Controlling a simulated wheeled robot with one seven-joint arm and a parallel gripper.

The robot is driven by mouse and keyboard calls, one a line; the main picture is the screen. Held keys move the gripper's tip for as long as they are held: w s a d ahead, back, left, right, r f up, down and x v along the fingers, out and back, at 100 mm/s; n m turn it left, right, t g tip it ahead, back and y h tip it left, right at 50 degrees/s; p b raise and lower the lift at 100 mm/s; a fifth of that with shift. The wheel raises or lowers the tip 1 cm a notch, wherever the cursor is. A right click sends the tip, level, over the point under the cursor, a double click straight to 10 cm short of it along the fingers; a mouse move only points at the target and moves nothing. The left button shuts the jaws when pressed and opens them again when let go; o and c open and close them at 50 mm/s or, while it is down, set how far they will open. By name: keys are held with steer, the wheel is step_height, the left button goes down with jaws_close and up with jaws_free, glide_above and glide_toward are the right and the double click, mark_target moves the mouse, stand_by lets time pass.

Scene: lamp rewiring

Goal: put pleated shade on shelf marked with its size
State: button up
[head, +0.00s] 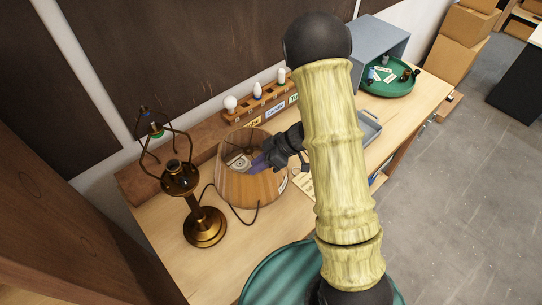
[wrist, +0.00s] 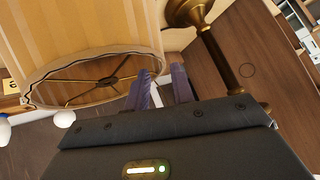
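The pleated shade (head: 250,188) is a tan, ribbed drum on the wooden bench in the head view, its open, wire-spoked end facing up. In the wrist view the shade (wrist: 85,35) fills the upper left, with its pale-trimmed rim and spokes showing. My gripper (head: 262,161) is at the shade's rim on the right side. In the wrist view my gripper (wrist: 162,85) has its two purple fingers apart at the rim's edge, with a visible gap between them. Whether the fingers touch the shade wall is unclear. No shelf with a size mark can be made out.
A brass lamp (head: 204,222) with a wire harp and dark cord stands left of the shade. A bulb rack (head: 262,104) with labels is behind. A grey tray (head: 369,128), grey box (head: 381,42) and green round tray (head: 388,88) lie right. A green round surface (head: 275,277) is in front.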

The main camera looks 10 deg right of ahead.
steer(key=v, duration=0.6)
steer(key=shift+b, duration=0.3)
steer(key=w+d+r+m+t+h, duration=0.5)
steer(key=d+r+m+t+h, duration=0.2)
steer(key=s+m+g+h, duration=0.2)
steer(key=s+m+g, duration=0.2)
steer(key=s, duration=1.2)
steer(key=r+m, duration=0.1)
steer(key=m, duration=0.1)
steer(key=shift+s+d+m+g, duration=0.2)
steer(key=shift+d+m+g, duration=0.05)
steer(key=shift+m+g, duration=0.15)
